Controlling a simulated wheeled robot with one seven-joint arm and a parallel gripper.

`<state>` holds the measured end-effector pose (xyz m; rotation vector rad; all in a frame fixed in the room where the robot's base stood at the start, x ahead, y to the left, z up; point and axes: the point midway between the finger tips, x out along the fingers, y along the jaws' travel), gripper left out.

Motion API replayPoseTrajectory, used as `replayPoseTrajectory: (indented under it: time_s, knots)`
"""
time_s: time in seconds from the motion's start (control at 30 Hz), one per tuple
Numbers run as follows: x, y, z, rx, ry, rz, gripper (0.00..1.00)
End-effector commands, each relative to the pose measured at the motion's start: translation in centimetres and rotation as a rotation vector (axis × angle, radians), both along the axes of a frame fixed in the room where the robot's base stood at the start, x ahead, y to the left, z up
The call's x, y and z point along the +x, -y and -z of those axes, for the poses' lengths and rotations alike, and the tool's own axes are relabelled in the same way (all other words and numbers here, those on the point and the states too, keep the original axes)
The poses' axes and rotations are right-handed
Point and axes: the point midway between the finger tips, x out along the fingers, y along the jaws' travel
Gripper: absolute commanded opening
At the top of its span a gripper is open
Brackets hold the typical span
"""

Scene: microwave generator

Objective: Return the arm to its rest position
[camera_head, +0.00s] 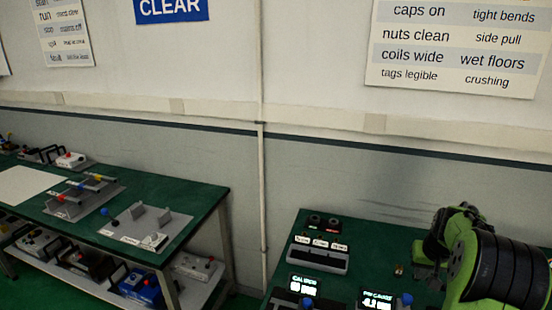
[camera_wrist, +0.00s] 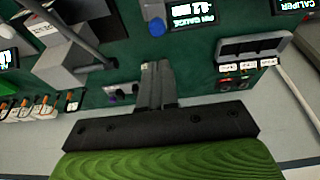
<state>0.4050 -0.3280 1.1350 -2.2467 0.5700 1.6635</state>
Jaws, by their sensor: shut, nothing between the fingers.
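My gripper (camera_wrist: 157,70) shows in the wrist view with its two dark fingers together and nothing between them. It is over the green bench top (camera_wrist: 118,65). In the head view my green and black arm is at the lower right, over the right bench (camera_head: 388,235). The fingertips cannot be made out there.
The bench carries a lit pin gauge display (camera_head: 377,299), a lit caliper display (camera_head: 302,286) and a grey slotted holder (camera_head: 318,258). A grey block fixture (camera_wrist: 75,62) is at the wrist view's upper left. Another bench (camera_head: 207,200) stands left, across a gap.

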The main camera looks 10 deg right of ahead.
Motion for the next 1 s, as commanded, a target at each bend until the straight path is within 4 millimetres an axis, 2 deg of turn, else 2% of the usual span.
replayPoseTrajectory:
  time_s: [0.07,0.13,0.2,0.27,0.3,0.37,0.4,0.5,0.6,0.7,0.8,1.0]
  knots:
    - [0.4,-2.8,-2.3,-0.017,0.01,-0.041,0.0]
    - [0.1,-6.8,-5.2,-0.036,0.02,-0.091,0.0]
    - [-1.1,-11.6,-8.1,-0.053,0.032,-0.145,0.0]
    - [-2.7,-15.6,-10.1,-0.066,0.045,-0.193,0.0]
    - [-4.1,-18.1,-11.2,-0.073,0.056,-0.222,0.0]
    - [-6.6,-21.7,-12.4,-0.08,0.076,-0.268,0.0]
    - [-8.5,-23.9,-13.0,-0.082,0.09,-0.299,0.0]
    - [-13.6,-28.3,-13.3,-0.079,0.129,-0.372,0.0]
    - [-18.2,-31.0,-12.4,-0.065,0.163,-0.436,0.0]
    - [-21.1,-32.3,-11.3,-0.05,0.184,-0.477,0.0]
    - [-22.3,-32.7,-10.8,-0.043,0.192,-0.493,0.0]
    - [-22.3,-32.8,-10.8,-0.042,0.19,-0.493,0.0]
